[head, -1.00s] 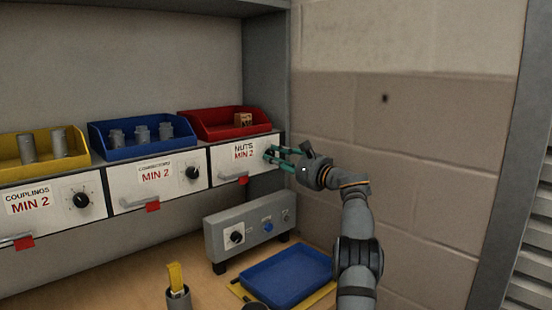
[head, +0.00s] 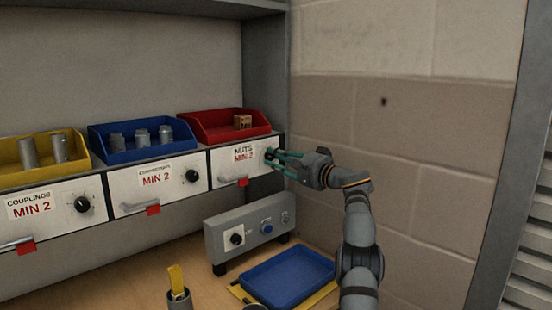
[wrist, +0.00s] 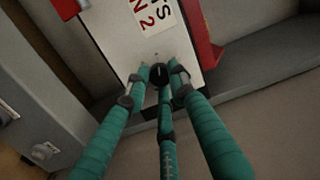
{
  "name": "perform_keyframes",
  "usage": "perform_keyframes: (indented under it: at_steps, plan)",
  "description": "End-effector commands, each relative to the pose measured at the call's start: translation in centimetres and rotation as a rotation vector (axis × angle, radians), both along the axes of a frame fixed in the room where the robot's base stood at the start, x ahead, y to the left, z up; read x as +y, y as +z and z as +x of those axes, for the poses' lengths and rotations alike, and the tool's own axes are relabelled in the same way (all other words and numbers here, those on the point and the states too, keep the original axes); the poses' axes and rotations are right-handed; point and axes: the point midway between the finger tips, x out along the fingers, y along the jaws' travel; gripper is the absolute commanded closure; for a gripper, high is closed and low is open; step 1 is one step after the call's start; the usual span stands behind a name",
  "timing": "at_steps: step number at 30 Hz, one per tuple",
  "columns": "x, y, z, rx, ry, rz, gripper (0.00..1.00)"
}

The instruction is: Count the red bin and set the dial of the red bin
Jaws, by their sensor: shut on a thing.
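The red bin (head: 205,126) stands on the shelf at the right end of the row, with one small tan box (head: 242,121) visible in it. Below it is the white drawer front labelled "NUTS MIN 2" (head: 228,168). My gripper (head: 272,158) is at the right end of this front, its green fingers around the dial. In the wrist view the black dial (wrist: 159,73) sits between the fingertips of my gripper (wrist: 161,78), which are shut on it. The dial's pointer is hard to read, and the fingers hide the dial in the head view.
A blue bin (head: 106,155) with several grey connectors and a yellow bin (head: 12,152) with grey couplings stand to the left, each above a front with a dial. Below are a grey control box (head: 218,250) and a blue tray (head: 290,272). A block wall (head: 430,140) is close on the right.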

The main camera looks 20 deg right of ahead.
Motion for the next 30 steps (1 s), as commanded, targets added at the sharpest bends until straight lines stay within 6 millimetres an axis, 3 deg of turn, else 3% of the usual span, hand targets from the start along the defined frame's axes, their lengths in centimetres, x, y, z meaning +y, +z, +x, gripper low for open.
perform_keyframes:
  at_steps: [15, 16, 25, 30]
  plan:
    - [-0.34, 0.37, -0.09, -0.013, -0.008, -0.019, 1.0]
    - [-0.35, 0.38, -0.1, -0.013, -0.009, -0.019, 0.75]
    - [-0.18, 0.26, -0.07, -0.01, -0.004, -0.018, 0.58]
    - [-0.09, 0.21, -0.05, -0.009, -0.002, -0.018, 0.57]
